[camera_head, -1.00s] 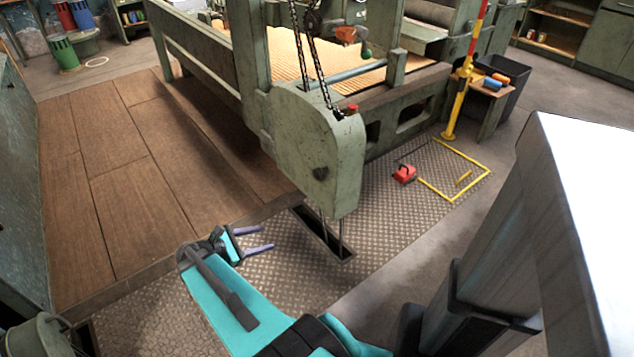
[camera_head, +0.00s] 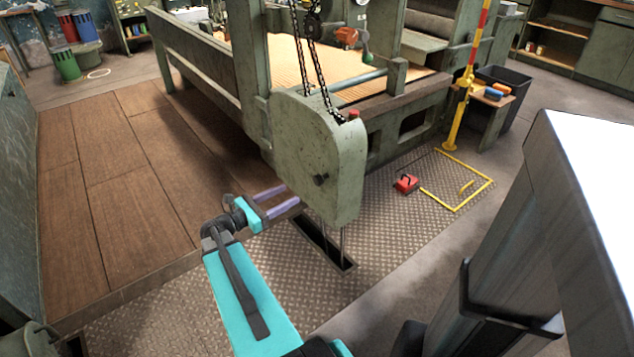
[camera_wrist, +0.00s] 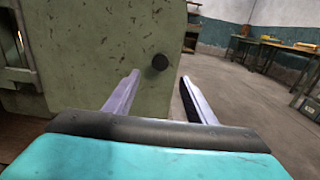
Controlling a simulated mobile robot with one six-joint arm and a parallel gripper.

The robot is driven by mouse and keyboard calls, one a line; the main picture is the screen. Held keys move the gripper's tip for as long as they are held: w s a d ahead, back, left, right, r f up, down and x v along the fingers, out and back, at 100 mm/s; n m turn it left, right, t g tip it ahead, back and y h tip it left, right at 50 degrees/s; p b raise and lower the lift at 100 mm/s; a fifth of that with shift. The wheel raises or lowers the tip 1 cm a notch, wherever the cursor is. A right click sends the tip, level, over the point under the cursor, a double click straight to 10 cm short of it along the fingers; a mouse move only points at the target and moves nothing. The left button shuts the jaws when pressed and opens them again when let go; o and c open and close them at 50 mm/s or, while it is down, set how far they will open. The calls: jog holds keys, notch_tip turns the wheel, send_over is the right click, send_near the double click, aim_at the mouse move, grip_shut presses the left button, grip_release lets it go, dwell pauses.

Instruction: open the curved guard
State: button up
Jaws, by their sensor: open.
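The curved guard (camera_head: 312,150) is a worn pale-green housing with a rounded outer edge, hanging at the near end of the loom-like machine. It looks closed against the frame. A dark round knob (camera_head: 320,180) sticks out of its face. My gripper (camera_head: 278,201) is open and empty, to the left of the guard and a little below the knob. In the wrist view the guard (camera_wrist: 95,50) fills the left and middle. The knob (camera_wrist: 160,62) shows beyond my gripper (camera_wrist: 158,80), between the fingertips in the picture and apart from them.
Chains (camera_head: 312,60) run down into the guard's top, and rods drop from below it into a floor slot (camera_head: 322,243). A striped post (camera_head: 465,100) stands behind. Wooden flooring (camera_head: 120,170) lies left.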

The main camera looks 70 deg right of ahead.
aim_at(315, 181)
jog(key=shift+d, duration=0.1)
jog(key=shift+b+x, duration=0.65)
jog(key=shift+x, duration=6.15)
